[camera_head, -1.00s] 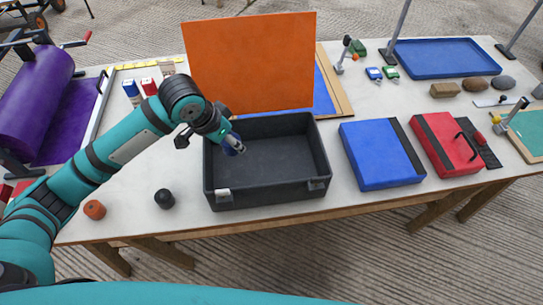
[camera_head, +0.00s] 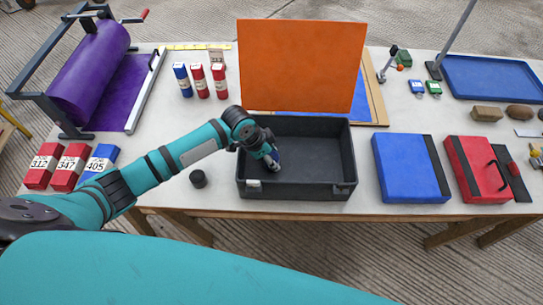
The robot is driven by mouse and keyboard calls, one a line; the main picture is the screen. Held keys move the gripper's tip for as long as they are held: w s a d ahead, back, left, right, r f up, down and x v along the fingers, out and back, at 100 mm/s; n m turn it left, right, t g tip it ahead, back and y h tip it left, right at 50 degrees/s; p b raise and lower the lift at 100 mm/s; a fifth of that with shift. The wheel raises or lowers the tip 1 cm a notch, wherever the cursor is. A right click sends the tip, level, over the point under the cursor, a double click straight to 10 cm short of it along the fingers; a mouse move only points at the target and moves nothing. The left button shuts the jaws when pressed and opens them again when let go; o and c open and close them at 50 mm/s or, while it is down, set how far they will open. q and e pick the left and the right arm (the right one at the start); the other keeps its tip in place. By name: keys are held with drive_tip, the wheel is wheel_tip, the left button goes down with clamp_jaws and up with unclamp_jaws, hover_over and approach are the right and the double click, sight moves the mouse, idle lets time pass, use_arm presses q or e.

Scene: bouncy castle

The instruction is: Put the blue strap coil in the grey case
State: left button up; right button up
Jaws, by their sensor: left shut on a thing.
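The grey case (camera_head: 345,175) is a dark, open box standing on the table in the middle of the head view. My left gripper (camera_head: 275,163) reaches in from the left and is inside the case, in its left half. It is shut on a small blue thing (camera_head: 279,158), which seems to be the blue strap coil. The gripper hides most of it, and I cannot tell whether it touches the case floor. My right gripper is not in view.
An orange panel (camera_head: 302,65) stands upright behind the case. A blue case (camera_head: 408,168) and a red case (camera_head: 478,170) lie to its right. Numbered blocks (camera_head: 70,166) lie at the front left.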

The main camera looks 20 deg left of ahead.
use_arm(q)
drive_tip(key=shift+f, duration=0.2)
drive_tip(key=o, duration=1.2)
drive_tip(key=shift+r, duration=0.2)
drive_tip(key=v, duration=1.2)
drive_tip(key=shift+b, duration=0.3)
drive_tip(key=shift+f, duration=0.1)
